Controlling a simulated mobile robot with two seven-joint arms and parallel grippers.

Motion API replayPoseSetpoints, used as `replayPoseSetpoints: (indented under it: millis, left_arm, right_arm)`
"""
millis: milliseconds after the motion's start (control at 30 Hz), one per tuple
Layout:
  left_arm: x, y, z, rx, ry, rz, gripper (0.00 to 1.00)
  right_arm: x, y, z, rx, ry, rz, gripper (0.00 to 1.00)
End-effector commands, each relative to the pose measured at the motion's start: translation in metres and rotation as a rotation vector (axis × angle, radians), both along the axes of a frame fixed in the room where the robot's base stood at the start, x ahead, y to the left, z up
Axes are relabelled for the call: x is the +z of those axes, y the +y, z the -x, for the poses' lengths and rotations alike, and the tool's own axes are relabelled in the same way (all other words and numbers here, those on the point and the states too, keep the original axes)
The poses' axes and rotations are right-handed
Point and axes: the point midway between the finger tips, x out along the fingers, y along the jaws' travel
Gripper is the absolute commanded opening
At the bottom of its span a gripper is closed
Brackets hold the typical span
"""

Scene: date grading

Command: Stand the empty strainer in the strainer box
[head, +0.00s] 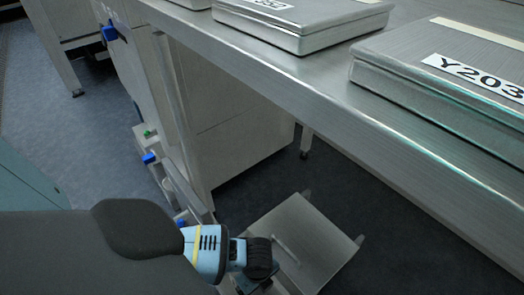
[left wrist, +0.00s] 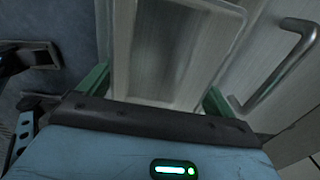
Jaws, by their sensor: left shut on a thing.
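My left gripper (head: 258,262) hangs low beside the steel table, its black end next to a shallow grey panel (head: 318,240). In the left wrist view its green fingers (left wrist: 157,88) are shut on a pale rectangular piece with raised side edges (left wrist: 155,50). This piece looks like the strainer, and no load shows on its visible part. I cannot tell whether the grey panel in the head view is the same piece. I cannot make out the strainer box for certain. My right gripper does not show.
The steel table (head: 270,85) runs diagonally above, carrying lidded metal boxes, one labelled Y203 (head: 450,80). A pale cabinet (head: 240,130) stands under it. A bar handle (left wrist: 290,65) is close on the right in the wrist view. Grey floor (head: 60,140) is open at left.

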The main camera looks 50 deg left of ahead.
Motion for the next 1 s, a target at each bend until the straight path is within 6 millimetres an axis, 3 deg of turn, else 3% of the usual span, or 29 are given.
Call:
replayPoseSetpoints:
  millis: [133,400,667,1000]
  left_arm:
    - [-0.010,0.000,0.000,0.001,0.002,0.000,0.63]
    - [-0.050,-0.001,0.000,0.001,0.002,0.001,0.63]
    - [-0.055,-0.001,-0.001,0.002,0.000,0.001,0.63]
    - [-0.100,0.000,-0.001,0.002,0.001,0.000,0.63]
  right_arm:
    - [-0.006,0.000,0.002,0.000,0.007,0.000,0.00]
    - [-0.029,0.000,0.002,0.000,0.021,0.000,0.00]
    - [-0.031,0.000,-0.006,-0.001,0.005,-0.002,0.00]
    - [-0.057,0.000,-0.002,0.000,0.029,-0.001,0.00]
